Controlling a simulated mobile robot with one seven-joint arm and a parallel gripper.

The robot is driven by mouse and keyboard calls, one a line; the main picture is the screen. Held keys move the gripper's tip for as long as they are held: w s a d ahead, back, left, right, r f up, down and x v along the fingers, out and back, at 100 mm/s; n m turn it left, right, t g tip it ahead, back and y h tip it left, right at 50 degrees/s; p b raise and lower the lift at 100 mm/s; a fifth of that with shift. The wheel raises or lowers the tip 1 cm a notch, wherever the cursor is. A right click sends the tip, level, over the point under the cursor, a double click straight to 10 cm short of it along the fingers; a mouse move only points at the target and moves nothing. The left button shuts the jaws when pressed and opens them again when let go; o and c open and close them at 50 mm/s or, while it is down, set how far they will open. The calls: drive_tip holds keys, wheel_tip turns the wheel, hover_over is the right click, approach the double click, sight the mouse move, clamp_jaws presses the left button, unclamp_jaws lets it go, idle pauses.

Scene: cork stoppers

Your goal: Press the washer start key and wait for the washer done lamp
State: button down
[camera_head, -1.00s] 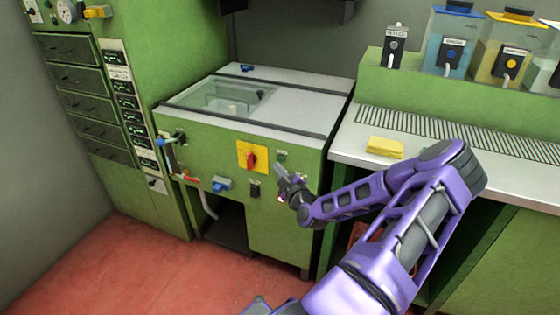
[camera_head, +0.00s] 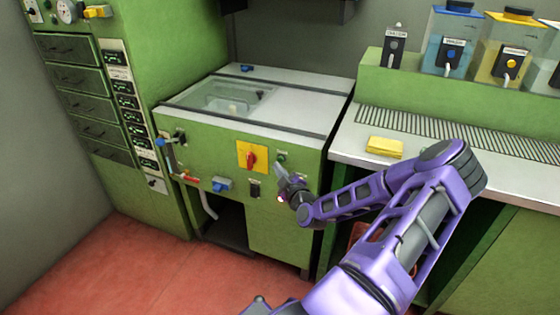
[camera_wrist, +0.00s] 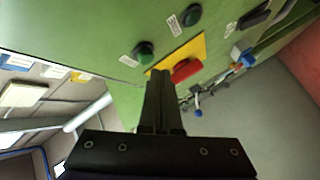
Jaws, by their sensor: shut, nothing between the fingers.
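The washer (camera_head: 215,155) is a green cabinet with a glass-topped bath. Its front panel carries a yellow plate with a red switch (camera_head: 252,158), also in the wrist view (camera_wrist: 186,70). In the wrist view a green round button or lamp (camera_wrist: 145,49) and a darker one (camera_wrist: 191,15) sit beside the plate, each with a small white label I cannot read. I cannot tell which is key and which is lamp; neither looks clearly lit. My gripper (camera_head: 280,172) is shut and empty in front of the panel, right of the yellow plate. Its fingertips (camera_wrist: 159,75) show below the green button; contact cannot be told.
A blue lever (camera_head: 221,184) and a black switch (camera_head: 255,189) sit lower on the panel. A counter (camera_head: 350,150) with a yellow sponge (camera_head: 384,147) stands at right, dispensers behind it. Red floor (camera_head: 130,265) is clear in front.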

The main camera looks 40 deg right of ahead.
drive_tip(key=shift+d, duration=0.1)
drive_tip(key=shift+w+d, duration=0.15)
drive_tip(key=shift+d, duration=0.15)
drive_tip(key=shift+w+d, duration=0.15)
drive_tip(key=shift+d, duration=0.25)
idle(0.9)
drive_tip(key=shift+a, duration=0.1)
drive_tip(key=shift+s+a, duration=0.35)
drive_tip(key=shift+a, duration=0.35)
drive_tip(key=shift+a, duration=0.1)
drive_tip(key=shift+s+a, duration=0.3)
drive_tip(key=shift+a, duration=0.45)
drive_tip(key=shift+s+a, duration=0.35)
drive_tip(key=shift+a, duration=0.4)
drive_tip(key=shift+s+a, duration=0.3)
drive_tip(key=shift+a, duration=0.45)
